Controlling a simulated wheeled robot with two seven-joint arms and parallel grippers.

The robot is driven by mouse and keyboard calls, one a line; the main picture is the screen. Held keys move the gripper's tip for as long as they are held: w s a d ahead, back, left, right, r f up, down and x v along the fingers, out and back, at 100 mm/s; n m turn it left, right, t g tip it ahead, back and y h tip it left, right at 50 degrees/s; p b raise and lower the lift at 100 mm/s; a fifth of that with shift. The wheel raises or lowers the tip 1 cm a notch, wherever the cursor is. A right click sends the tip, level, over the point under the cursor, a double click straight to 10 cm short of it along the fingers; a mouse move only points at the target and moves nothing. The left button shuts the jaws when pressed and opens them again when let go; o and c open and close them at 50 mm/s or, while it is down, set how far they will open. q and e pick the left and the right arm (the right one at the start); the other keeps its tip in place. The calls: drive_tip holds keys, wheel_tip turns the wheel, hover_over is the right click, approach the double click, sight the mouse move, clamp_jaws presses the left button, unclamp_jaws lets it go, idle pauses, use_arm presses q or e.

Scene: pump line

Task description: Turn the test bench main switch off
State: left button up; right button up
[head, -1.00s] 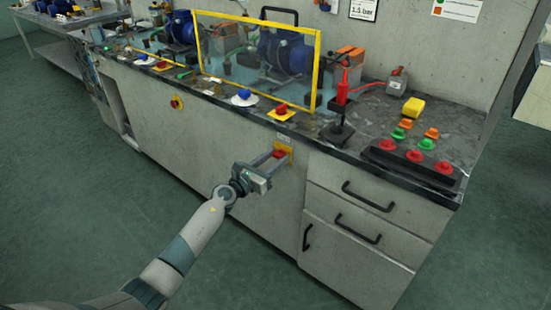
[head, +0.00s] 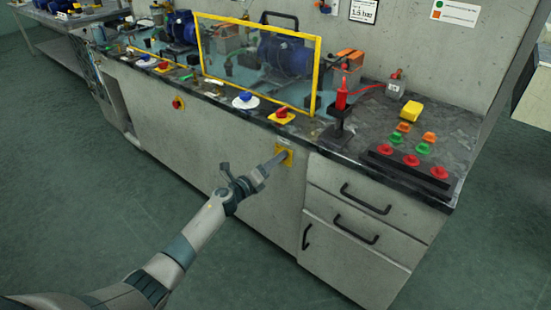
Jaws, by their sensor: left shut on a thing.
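The main switch (head: 288,154) is on the front panel of the test bench, below the worktop edge. Its yellow plate shows, but its red knob is hidden behind my fingers. My left gripper (head: 276,162) reaches in from the lower left. Its fingers are turned nearly edge-on to the camera and are shut on the switch knob, close against the plate. How far the knob is turned cannot be seen. My right gripper is not in view.
A red-and-yellow knob (head: 282,114) sits on the worktop above the switch. Drawers with black handles (head: 368,198) are to the right. The floor before the bench is clear.

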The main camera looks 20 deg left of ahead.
use_arm(q)
drive_tip(key=shift+a+f+n+p, duration=0.1)
drive_tip(key=shift+n+p, duration=0.55)
drive_tip(key=shift+n, duration=1.35)
drive_tip(key=shift+f+n+p, duration=0.1)
drive_tip(key=shift+n+p, duration=0.5)
drive_tip(key=shift+n, duration=1.4)
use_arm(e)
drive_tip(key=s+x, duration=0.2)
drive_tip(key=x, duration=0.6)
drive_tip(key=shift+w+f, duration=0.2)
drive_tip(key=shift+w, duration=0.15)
use_arm(q)
drive_tip(key=o, duration=1.1)
drive_tip(key=shift+c, duration=0.2)
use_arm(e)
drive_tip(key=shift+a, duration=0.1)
use_arm(q)
drive_tip(key=shift+s, duration=0.15)
